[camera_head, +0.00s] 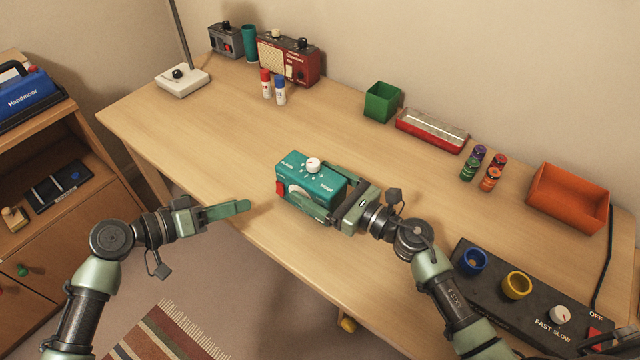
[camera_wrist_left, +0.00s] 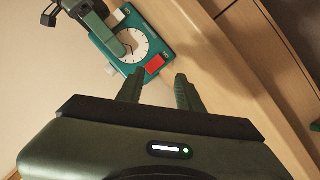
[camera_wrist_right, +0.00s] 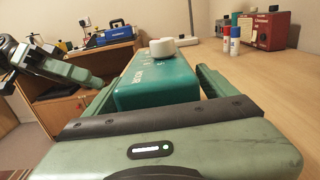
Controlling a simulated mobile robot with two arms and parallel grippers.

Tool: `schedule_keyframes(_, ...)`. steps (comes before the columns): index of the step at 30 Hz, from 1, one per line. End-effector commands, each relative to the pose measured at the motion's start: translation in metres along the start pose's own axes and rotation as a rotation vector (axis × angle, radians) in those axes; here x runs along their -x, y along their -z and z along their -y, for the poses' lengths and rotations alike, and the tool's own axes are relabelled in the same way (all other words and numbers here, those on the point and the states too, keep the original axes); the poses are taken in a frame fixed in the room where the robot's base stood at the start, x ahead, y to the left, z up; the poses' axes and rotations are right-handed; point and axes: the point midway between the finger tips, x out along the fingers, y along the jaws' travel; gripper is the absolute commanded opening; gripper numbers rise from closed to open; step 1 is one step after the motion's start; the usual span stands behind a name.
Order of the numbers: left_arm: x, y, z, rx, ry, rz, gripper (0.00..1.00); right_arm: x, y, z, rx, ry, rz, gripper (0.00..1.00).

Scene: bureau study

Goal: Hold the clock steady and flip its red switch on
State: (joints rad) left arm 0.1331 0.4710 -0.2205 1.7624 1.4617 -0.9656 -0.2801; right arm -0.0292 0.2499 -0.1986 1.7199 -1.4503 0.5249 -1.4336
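The clock is a teal box (camera_head: 310,178) with a white knob on top, near the table's front edge. Its round white dial (camera_wrist_left: 140,45) and red switch (camera_wrist_left: 154,64) show in the left wrist view. The red switch also shows at the box's left end in the head view (camera_head: 281,188). My right gripper (camera_head: 312,190) is shut on the clock, one finger along each side, partly covering the dial. My left gripper (camera_head: 243,206) is open and empty, left of the clock and apart from it. Its fingertips (camera_wrist_left: 157,88) point towards the switch end. The switch's position is unclear.
Glue sticks (camera_head: 273,86) stand farther left. The table left of the clock is clear.

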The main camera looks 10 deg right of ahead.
Motion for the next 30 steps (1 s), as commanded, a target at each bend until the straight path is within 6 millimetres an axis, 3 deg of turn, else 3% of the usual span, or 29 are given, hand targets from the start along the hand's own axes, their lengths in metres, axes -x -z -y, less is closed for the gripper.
schedule_keyframes(1,0.0,0.0,0.0,0.0,0.0,0.0,0.36,0.0,0.0,0.0,0.0,0.0,0.0,0.7)
schedule_keyframes(8,0.0,0.0,0.0,0.0,0.0,0.0,0.36,0.0,0.0,0.0,0.0,0.0,0.0,0.06)
schedule_keyframes(9,0.0,0.0,0.0,0.0,0.0,0.0,0.31,0.0,0.0,0.0,0.0,0.0,0.0,0.01)
schedule_keyframes(12,0.001,0.0,-0.001,-0.034,0.007,0.005,0.03,0.0,0.0,0.0,0.0,0.0,0.0,0.01)
schedule_keyframes(13,0.001,0.0,-0.001,-0.061,0.012,0.009,0.0,0.0,0.0,0.0,0.0,0.0,0.0,0.01)
schedule_keyframes(17,0.006,-0.001,-0.005,-0.323,0.055,0.05,0.0,0.001,0.0,0.0,0.0,0.0,0.0,0.01)
schedule_keyframes(27,0.033,-0.005,-0.03,-1.538,0.155,0.277,0.0,0.001,0.0,0.0,0.0,0.001,0.0,0.01)
schedule_keyframes(30,0.04,-0.006,-0.039,-1.816,0.155,0.335,0.0,0.001,0.0,0.0,0.0,0.0,0.0,0.01)
